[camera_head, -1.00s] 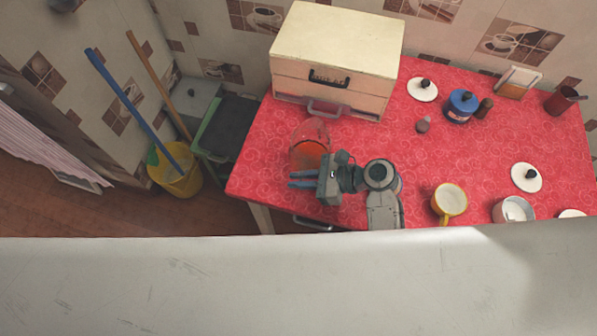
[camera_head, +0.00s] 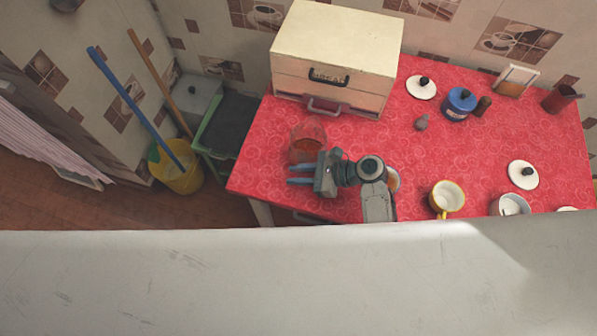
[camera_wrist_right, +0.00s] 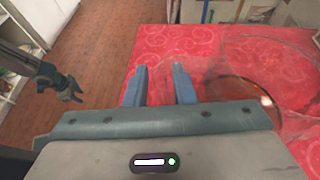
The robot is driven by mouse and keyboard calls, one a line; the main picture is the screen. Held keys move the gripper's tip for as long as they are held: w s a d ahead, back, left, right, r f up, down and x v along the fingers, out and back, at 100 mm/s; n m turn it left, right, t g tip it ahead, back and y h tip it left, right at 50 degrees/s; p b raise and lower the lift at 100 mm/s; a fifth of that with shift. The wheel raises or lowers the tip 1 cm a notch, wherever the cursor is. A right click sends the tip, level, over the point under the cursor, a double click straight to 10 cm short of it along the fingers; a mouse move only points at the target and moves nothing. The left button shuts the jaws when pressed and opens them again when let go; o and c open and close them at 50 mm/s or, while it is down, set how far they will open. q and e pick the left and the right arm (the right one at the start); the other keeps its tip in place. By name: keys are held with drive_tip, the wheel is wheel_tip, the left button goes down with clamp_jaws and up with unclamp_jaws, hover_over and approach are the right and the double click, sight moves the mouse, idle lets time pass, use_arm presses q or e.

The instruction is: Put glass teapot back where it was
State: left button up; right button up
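The glass teapot (camera_head: 306,145), clear with reddish-brown liquid, stands on the red-covered table (camera_head: 262,165) near its left end. It lies just beyond my right gripper (camera_head: 299,175) in the head view. In the right wrist view the teapot (camera_wrist_right: 258,92) is to the right of the blue fingers, outside the gap. My right gripper also shows there (camera_wrist_right: 159,86), its fingers apart with only red cloth between them. My left gripper (camera_wrist_right: 72,90) is at the left of the right wrist view, away from the table, its small fingers apart and empty. It is not in the head view.
A cream drawer box (camera_head: 335,55) stands behind the teapot. To the right are a white lid (camera_head: 422,87), a blue pot (camera_head: 459,104), a yellow mug (camera_head: 447,197) and another lid (camera_head: 523,175). A yellow bucket (camera_head: 180,175) stands on the floor left.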

drive_tip(key=shift+o, duration=0.6)
drive_tip(key=shift+d+r, duration=0.15)
drive_tip(key=b+v, duration=0.2)
drive_tip(key=v, duration=0.9)
drive_tip(key=shift+d+r, duration=0.15)
drive_tip(key=shift+d, duration=0.15)
drive_tip(key=shift+s, duration=0.15)
